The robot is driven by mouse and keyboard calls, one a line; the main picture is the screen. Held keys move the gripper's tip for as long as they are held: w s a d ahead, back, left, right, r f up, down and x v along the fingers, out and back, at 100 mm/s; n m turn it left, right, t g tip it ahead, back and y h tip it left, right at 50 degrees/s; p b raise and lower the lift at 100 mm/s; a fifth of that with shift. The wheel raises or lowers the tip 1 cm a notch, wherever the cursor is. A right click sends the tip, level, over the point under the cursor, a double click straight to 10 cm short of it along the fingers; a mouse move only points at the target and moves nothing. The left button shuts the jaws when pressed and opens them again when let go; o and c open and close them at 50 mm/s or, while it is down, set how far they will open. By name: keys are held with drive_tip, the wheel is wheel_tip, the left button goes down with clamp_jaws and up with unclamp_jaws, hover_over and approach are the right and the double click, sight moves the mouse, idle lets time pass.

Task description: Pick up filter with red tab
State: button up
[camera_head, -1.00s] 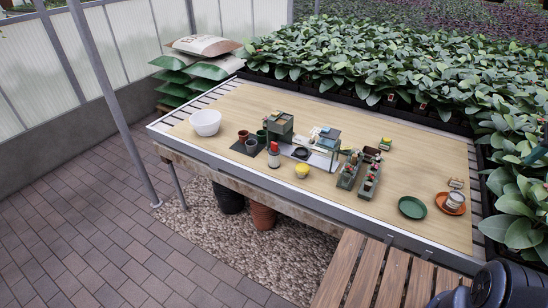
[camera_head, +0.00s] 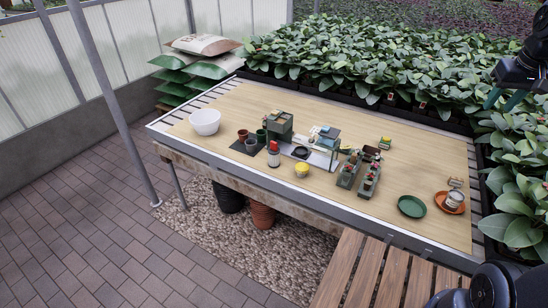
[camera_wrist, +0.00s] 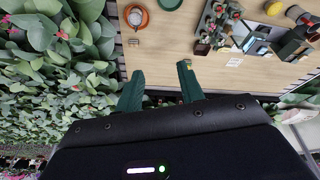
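I cannot single out a filter with a red tab for sure; the items on the table are too small. Two grey-green racks (camera_head: 349,172) near the table's middle hold small parts, some reddish. A small stack with yellow and green (camera_head: 385,143) lies behind them. My gripper (camera_head: 502,102) is at the upper right of the head view, over the plants beside the table. In the wrist view my gripper (camera_wrist: 161,70) has its two teal fingers apart, with nothing between them. The racks also show at the top right of the wrist view (camera_wrist: 215,20), well away from the fingers.
The wooden table (camera_head: 440,150) also bears a white bowl (camera_head: 205,122), small pots (camera_head: 251,145), a red-topped container (camera_head: 273,155), a yellow cup (camera_head: 302,170), a green saucer (camera_head: 411,207) and an orange saucer (camera_head: 441,205) with a can (camera_head: 455,199). Dense plants (camera_head: 390,65) border its back and right.

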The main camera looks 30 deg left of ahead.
drive_tip(key=w+a+f+n+g, duration=0.15)
drive_tip(key=w+a, duration=0.25)
drive_tip(key=a, duration=0.4)
drive_tip(key=w+a+f+n, duration=0.15)
drive_tip(key=w+a, duration=0.25)
drive_tip(key=a, duration=0.5)
drive_tip(key=w+a+f+n, duration=0.1)
drive_tip(key=w+a+n, duration=0.1)
drive_tip(key=w+a, duration=0.45)
drive_tip(key=n+g, duration=0.2)
drive_tip(key=n, duration=0.6)
approach(274, 142)
drive_tip(key=shift+w+a+f+h, duration=0.2)
drive_tip(key=shift+a+h, duration=0.1)
drive_tip(key=shift+a, duration=0.2)
wheel_tip(274, 142, down, 5)
drive_tip(key=shift+r, duration=0.1)
drive_tip(key=shift+s+d+f, duration=0.1)
drive_tip(key=shift+f, duration=1.3)
drive_tip(key=shift+d+f, duration=0.1)
drive_tip(key=shift+f, duration=1.35)
clamp_jaws()
